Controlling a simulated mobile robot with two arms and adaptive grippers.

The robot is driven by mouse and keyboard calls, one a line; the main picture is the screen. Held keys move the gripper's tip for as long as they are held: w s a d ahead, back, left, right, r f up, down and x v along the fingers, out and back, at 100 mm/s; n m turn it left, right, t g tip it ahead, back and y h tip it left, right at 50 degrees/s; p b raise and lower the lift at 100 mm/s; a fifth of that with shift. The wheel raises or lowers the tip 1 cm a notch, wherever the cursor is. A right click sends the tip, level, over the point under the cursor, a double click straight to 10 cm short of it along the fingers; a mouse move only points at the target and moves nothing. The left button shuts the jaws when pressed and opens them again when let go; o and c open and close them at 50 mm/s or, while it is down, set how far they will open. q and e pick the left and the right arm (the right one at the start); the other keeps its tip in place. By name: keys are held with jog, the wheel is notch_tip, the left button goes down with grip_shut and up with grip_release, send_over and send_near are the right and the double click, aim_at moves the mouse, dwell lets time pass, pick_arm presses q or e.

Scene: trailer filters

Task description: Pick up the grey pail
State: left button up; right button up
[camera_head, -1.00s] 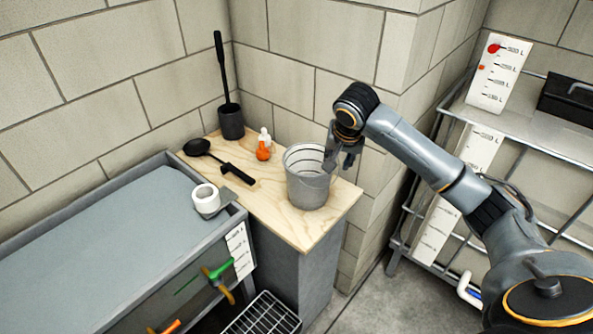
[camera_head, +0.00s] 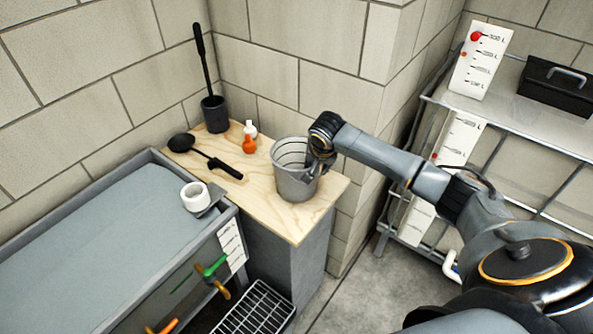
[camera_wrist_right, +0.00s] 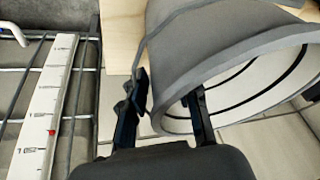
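The grey pail (camera_head: 295,185) stands upright on the wooden counter top (camera_head: 300,228), near its right end. My right gripper (camera_head: 322,160) is at the right side of the pail's rim, pointing down. In the right wrist view the pail (camera_wrist_right: 205,45) fills the upper right. There the right gripper (camera_wrist_right: 168,98) has its fingers apart, one outside the pail wall and one inside the mouth, with the rim between them. I cannot tell whether either finger touches the wall. My left gripper is out of view.
A black ladle (camera_head: 205,158), an orange bottle (camera_head: 249,145), a white bottle (camera_head: 251,129) and a dark brush holder (camera_head: 214,114) stand or lie left of the pail. Block walls close in behind; a metal rack (camera_head: 530,125) stands right.

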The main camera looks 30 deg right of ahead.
jog(key=shift+x, duration=1.2)
jog(key=shift+r, duration=0.15)
grip_shut()
